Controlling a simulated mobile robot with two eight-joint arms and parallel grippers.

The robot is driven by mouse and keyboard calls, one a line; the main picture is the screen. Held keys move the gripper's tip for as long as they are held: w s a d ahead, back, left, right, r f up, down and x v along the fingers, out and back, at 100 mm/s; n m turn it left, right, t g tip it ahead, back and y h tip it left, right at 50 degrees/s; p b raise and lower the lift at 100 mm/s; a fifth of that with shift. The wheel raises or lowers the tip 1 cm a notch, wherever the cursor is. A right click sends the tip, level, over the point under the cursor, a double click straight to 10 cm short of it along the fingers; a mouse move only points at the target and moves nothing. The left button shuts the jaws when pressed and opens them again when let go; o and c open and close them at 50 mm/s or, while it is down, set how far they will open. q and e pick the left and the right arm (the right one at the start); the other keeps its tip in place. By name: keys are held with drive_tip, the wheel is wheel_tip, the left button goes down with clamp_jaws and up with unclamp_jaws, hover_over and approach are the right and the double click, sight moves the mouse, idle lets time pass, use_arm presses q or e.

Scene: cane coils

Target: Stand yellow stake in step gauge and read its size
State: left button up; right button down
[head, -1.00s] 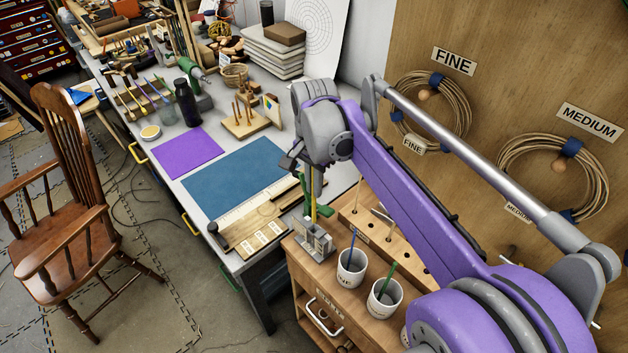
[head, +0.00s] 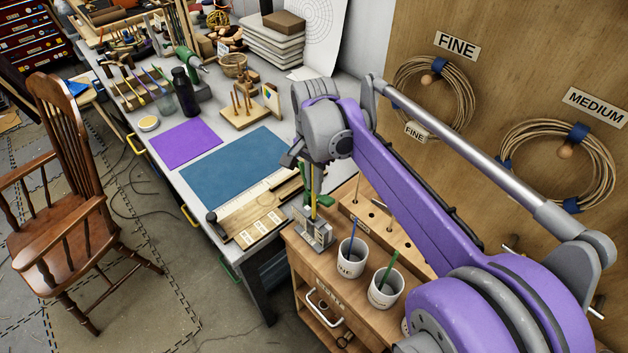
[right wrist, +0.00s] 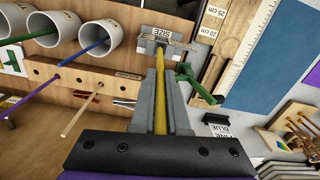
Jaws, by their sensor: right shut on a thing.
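My right gripper (head: 311,188) points down above the step gauge and is shut on the yellow stake (head: 314,208). The stake is upright. In the right wrist view the yellow stake (right wrist: 160,88) runs from between the fingers (right wrist: 158,112) to the grey step gauge (right wrist: 148,31), which has a SIZE label. The step gauge (head: 318,238) stands at the near left corner of the wooden cabinet. The stake's lower end meets the gauge; I cannot tell how deep it sits in a step. My left gripper is out of view.
White cups (head: 351,259) with a blue and a green stake stand right of the gauge. A drilled wooden block (head: 372,216) lies behind them. A green object (right wrist: 190,82) is close beside the fingers. The workbench with a blue mat (head: 236,170) lies to the left.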

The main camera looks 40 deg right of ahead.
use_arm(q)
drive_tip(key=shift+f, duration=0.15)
use_arm(e)
drive_tip(key=shift+f, duration=0.15)
drive_tip(key=shift+f+b, duration=1.05)
drive_tip(key=shift+f, duration=0.75)
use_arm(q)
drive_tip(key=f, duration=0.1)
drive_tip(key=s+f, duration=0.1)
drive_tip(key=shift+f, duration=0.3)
use_arm(e)
drive_tip(key=c, duration=0.8)
unclamp_jaws()
drive_tip(key=shift+c, duration=0.2)
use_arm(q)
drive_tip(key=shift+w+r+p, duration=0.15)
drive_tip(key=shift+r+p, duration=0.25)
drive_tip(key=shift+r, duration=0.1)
use_arm(e)
wheel_tip(320, 180, up, 11)
drive_tip(key=shift+f, duration=0.1)
